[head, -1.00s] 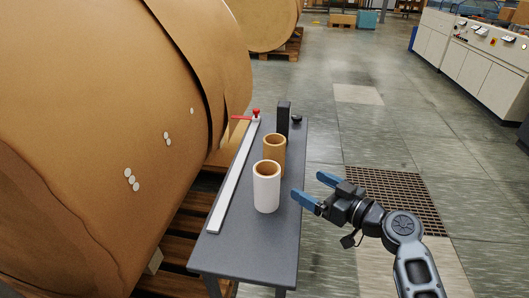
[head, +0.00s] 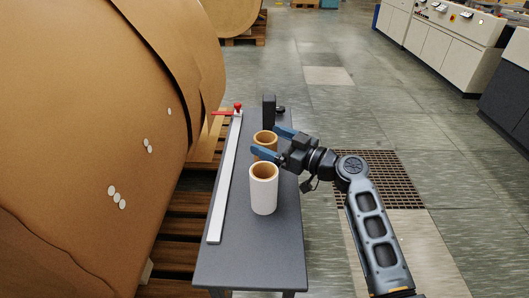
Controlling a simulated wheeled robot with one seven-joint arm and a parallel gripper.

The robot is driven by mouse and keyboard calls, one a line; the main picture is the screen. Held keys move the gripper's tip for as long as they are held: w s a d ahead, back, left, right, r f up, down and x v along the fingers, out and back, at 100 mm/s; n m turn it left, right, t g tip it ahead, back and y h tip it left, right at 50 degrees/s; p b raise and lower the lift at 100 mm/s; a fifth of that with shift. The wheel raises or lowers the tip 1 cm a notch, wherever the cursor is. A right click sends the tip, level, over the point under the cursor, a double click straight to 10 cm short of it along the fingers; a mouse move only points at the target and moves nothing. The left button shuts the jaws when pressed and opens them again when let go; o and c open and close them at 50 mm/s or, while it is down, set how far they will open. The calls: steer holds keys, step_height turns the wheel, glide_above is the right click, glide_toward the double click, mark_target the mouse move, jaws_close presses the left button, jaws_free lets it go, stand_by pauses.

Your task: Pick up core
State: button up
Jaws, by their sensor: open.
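Two upright hollow cores stand on the narrow dark grey table (head: 245,262). The white core (head: 263,192) with a brown inside is nearer. The brown core (head: 264,137) stands just behind it and is partly hidden by my gripper and the white core. My gripper (head: 266,142) is open, with its blue fingers pointing left. One finger shows in front of the brown core and the other on its far right side. The core appears to lie between the fingers; I cannot tell whether they touch it.
A long white bar (head: 225,180) with a red-handled clamp (head: 237,107) lies along the table's left side. A black upright block (head: 268,111) stands behind the cores. Huge brown paper rolls (head: 90,150) fill the left. The table's front is clear.

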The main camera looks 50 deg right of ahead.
mark_target(256, 134)
steer(key=shift+w+a+p, duration=0.2)
steer(key=shift+w+p, duration=0.25)
steer(key=shift+w, duration=1.5)
steer(key=shift+c, duration=0.2)
steer(key=c, duration=1.3)
steer(key=shift+r, duration=0.1)
